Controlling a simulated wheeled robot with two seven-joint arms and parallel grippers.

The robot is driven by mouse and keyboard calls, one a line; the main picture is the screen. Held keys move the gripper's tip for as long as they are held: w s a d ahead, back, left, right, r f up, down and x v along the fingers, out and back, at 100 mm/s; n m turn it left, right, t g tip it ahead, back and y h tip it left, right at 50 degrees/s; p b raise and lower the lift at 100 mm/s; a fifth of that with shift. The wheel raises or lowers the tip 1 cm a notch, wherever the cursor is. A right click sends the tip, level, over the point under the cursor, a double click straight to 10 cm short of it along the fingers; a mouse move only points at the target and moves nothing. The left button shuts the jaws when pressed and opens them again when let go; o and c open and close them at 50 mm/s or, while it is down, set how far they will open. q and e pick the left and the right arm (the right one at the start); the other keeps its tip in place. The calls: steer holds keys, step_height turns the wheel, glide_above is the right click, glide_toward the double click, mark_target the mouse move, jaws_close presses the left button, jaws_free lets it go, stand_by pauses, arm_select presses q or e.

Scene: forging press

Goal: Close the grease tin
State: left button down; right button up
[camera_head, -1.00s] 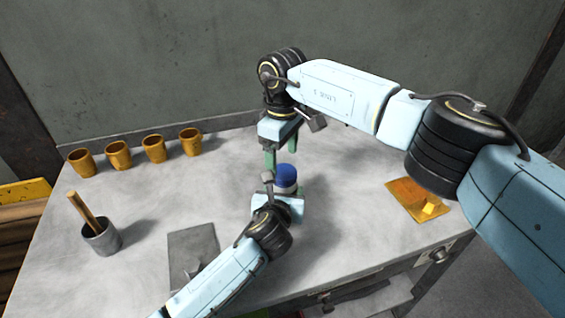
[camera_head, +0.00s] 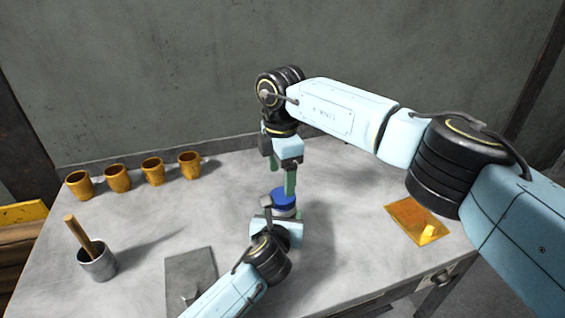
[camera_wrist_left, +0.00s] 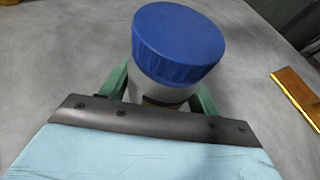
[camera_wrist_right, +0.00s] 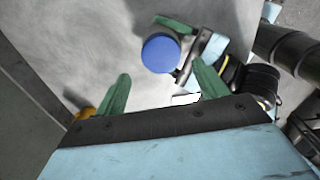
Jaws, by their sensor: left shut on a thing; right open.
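The grease tin is a pale cylinder (camera_wrist_left: 147,88) with a blue lid (camera_wrist_left: 179,43) on top. My left gripper (camera_wrist_left: 157,92) is shut around its body, below the lid. In the head view the blue lid (camera_head: 283,197) shows behind my left gripper, which hides most of the body. My right gripper (camera_head: 281,184) points down just above the lid, and its fingers are apart and empty. In the right wrist view the lid (camera_wrist_right: 161,53) lies beyond the open fingers, nearer the right one. Whether the lid is fully seated cannot be told.
Several orange-brown mugs (camera_head: 117,177) stand along the back left. A grey pot (camera_head: 98,262) with a wooden handle stands front left, by a grey plate (camera_head: 190,268). An orange plate (camera_head: 412,216) with a yellow block lies at right. The back middle is clear.

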arm_select(q)
steer(key=shift+f, duration=0.1)
arm_select(e)
steer(key=n, duration=0.6)
steer(key=shift+r, duration=0.25)
steer(key=n, duration=0.3)
steer(key=shift+r, duration=0.1)
steer(key=n, duration=0.4)
steer(key=shift+r, duration=0.15)
steer(key=n, duration=0.4)
steer(key=shift+r, duration=0.15)
steer(key=n, duration=0.5)
steer(key=shift+r+n, duration=0.2)
steer(key=shift+n, duration=0.1)
steer(key=n, duration=0.3)
steer(key=shift+r, duration=0.1)
steer(key=n, duration=0.5)
steer(key=shift+d+r+n, duration=0.1)
steer(key=shift+r+n, duration=0.1)
steer(key=shift+n, duration=0.2)
steer(key=n, duration=0.3)
steer(key=shift+r+n, duration=0.1)
steer(key=shift+n, duration=0.3)
steer(key=shift+s, duration=0.1)
